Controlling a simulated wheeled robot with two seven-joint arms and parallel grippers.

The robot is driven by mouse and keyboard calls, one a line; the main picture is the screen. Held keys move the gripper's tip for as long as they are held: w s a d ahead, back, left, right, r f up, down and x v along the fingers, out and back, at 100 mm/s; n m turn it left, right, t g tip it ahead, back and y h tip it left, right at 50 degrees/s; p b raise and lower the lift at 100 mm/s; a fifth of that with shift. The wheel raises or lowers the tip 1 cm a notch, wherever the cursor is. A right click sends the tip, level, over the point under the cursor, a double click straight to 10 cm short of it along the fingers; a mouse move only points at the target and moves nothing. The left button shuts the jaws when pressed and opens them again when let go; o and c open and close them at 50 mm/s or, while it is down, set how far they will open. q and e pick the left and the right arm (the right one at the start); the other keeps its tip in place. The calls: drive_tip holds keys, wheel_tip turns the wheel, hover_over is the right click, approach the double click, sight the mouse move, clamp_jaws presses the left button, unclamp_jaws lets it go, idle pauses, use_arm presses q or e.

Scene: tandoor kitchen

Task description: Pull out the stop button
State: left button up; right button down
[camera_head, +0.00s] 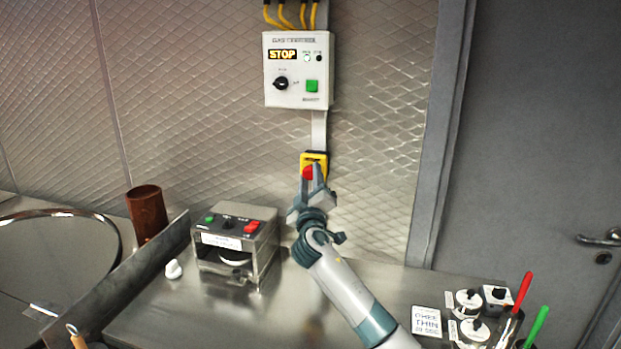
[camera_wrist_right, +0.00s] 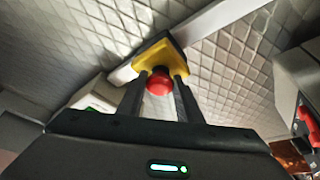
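The stop button is a red mushroom head (camera_head: 308,173) on a yellow box (camera_head: 321,157) fixed to the wall below the gas control panel. My right gripper (camera_head: 311,178) is raised to it from below, with its fingertips at the red head. In the right wrist view the red button (camera_wrist_right: 159,82) sits between the tips of the two dark fingers (camera_wrist_right: 159,92), in front of the yellow box (camera_wrist_right: 162,56). The fingers are apart, one on each side of the head. Whether they touch it cannot be told. My left gripper is not in view.
The gas control panel (camera_head: 298,93) with a lit STOP sign (camera_head: 282,55) hangs above. A metal box with buttons (camera_head: 236,240) stands on the steel counter (camera_head: 200,318).

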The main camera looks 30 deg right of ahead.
drive_tip(key=shift+s+a+f, duration=0.15)
drive_tip(key=shift+s+a, duration=0.05)
drive_tip(key=shift+a, duration=0.15)
drive_tip(key=shift+s+a+b, duration=0.25)
drive_tip(key=shift+a+b, duration=0.05)
drive_tip(key=shift+b, duration=0.05)
drive_tip(key=c, duration=1.4)
unclamp_jaws()
drive_tip(key=shift+c, duration=0.2)
drive_tip(key=shift+o, duration=0.3)
drive_tip(key=shift+s+a, duration=0.1)
drive_tip(key=shift+r, duration=0.2)
drive_tip(key=shift+f, duration=0.15)
